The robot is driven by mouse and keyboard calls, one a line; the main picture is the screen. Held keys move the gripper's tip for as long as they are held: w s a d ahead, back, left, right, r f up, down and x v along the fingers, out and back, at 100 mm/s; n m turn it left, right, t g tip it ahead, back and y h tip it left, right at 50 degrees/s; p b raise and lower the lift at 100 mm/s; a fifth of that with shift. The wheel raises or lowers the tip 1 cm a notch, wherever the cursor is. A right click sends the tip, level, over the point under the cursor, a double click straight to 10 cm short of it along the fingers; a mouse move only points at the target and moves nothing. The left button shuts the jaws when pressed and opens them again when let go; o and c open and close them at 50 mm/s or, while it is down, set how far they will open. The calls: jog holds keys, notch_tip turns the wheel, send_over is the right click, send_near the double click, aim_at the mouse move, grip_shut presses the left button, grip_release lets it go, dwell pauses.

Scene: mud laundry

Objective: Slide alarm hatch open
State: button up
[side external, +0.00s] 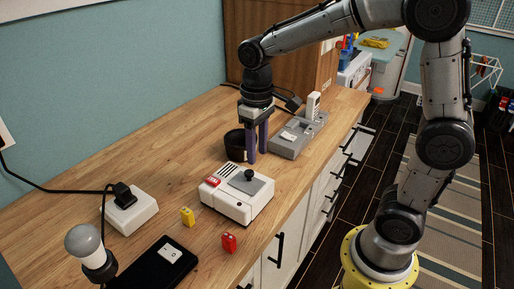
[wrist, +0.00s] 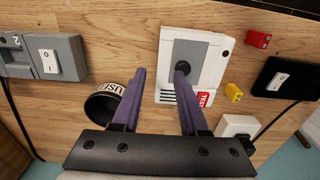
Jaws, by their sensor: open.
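The alarm is a white box (side external: 236,206) with a red TEST label on the worktop; it also shows in the wrist view (wrist: 213,88). Its hatch is a grey panel (side external: 262,186) on the top, also visible in the wrist view (wrist: 201,56). A black round knob (side external: 249,175) stands on the panel. My gripper (side external: 257,158) is open and empty, fingers pointing down, just behind the alarm and beside the black cup. In the wrist view my gripper (wrist: 160,70) has its right fingertip overlapping the knob; contact cannot be told.
A black cup (side external: 235,146) marked USED stands close to the fingers. A grey switch box (side external: 290,144) lies behind right. Yellow (side external: 188,216) and red (side external: 229,243) blocks, a black switch plate (side external: 150,268), a bulb (side external: 83,243) and a white socket box (side external: 132,213) are nearer the camera.

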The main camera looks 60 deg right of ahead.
aim_at(249, 172)
jog(key=a, duration=0.3)
jog(key=shift+a+f, duration=0.25)
jog(key=shift+f, duration=1.25)
grip_shut()
jog(key=shift+d, duration=2.55)
grip_release()
